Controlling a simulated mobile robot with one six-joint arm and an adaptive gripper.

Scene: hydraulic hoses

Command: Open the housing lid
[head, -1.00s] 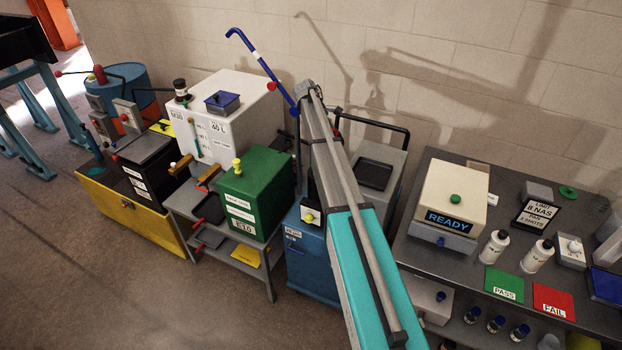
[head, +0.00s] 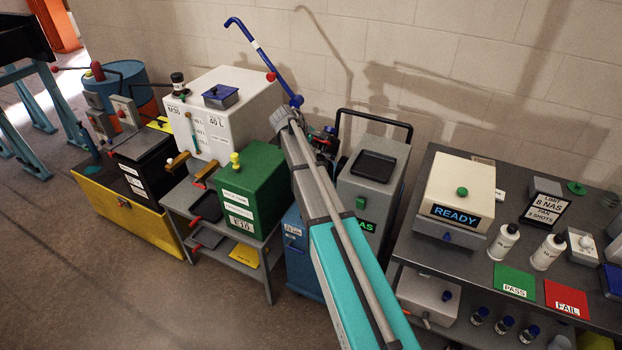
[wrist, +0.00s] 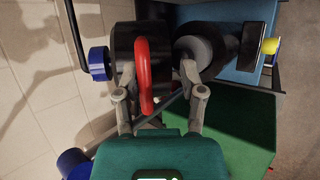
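In the wrist view a black cylindrical housing (wrist: 124,48) shows with a curved red handle (wrist: 143,72) across its end. I take its end to be the lid; no gap at it can be made out. My gripper (wrist: 157,92) is open, its two grey fingers apart, with the red handle between them, nearer the left finger. Whether a finger touches it I cannot tell. A grey-ended black cylinder (wrist: 205,48) sits just right of the housing. In the head view my arm hides the gripper and most of the housing area above the blue cart (head: 301,255).
A green box (head: 250,190) and a white tank (head: 222,115) stand left of my arm. A grey cabinet (head: 372,190) stands right of it. A blue pipe (head: 250,45) rises behind my arm. A blue knob (wrist: 98,63) lies left of the housing.

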